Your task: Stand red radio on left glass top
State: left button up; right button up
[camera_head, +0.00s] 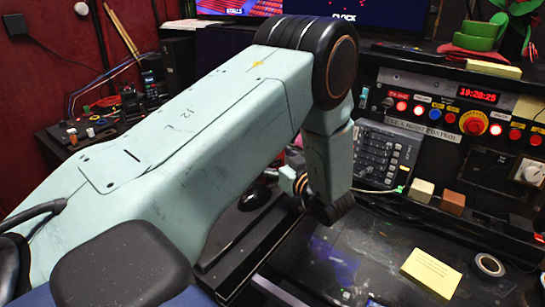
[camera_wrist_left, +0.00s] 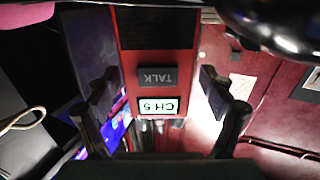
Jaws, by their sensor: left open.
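The red radio (camera_wrist_left: 160,104) fills the middle of the left wrist view, with a dark TALK button and a white CH 5 label, both upside down. My left gripper (camera_wrist_left: 158,82) is open, with one dark finger on each side of the radio in the picture. I cannot tell whether the fingers touch it. In the head view my left arm hides the gripper and most or all of the radio. A dark glossy surface (camera_head: 325,262) lies at the front, but I cannot tell which surface is the left glass top. My right gripper is not in view.
A control panel (camera_head: 440,118) with lit buttons stands at the back right. A small keypad unit (camera_head: 385,152) is near my wrist. A yellow note (camera_head: 431,272) and a tape roll (camera_head: 489,264) lie at the front right. Dark surface left of the note looks clear.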

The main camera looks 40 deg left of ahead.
pick_arm(q)
jog(key=shift+w+a+f, duration=0.1)
jog(key=shift+w, duration=0.05)
jog(key=shift+o, duration=0.2)
jog(key=v, duration=1.2)
jog(key=shift+o, duration=0.3)
jog(key=shift+a+r, duration=0.1)
jog(key=shift+r, duration=0.15)
jog(key=shift+w+a+r+b, duration=0.5)
jog(key=shift+w+a+b, duration=0.05)
jog(key=shift+a, duration=1.3)
jog(key=shift+w+a+r+b, duration=0.5)
jog(key=shift+a+b, duration=0.05)
jog(key=shift+a, duration=1.35)
jog(key=shift+w+a+r+b, duration=0.5)
jog(key=shift+w+a+b, duration=0.05)
jog(key=shift+a, duration=1.3)
jog(key=shift+c, duration=0.3)
grip_shut()
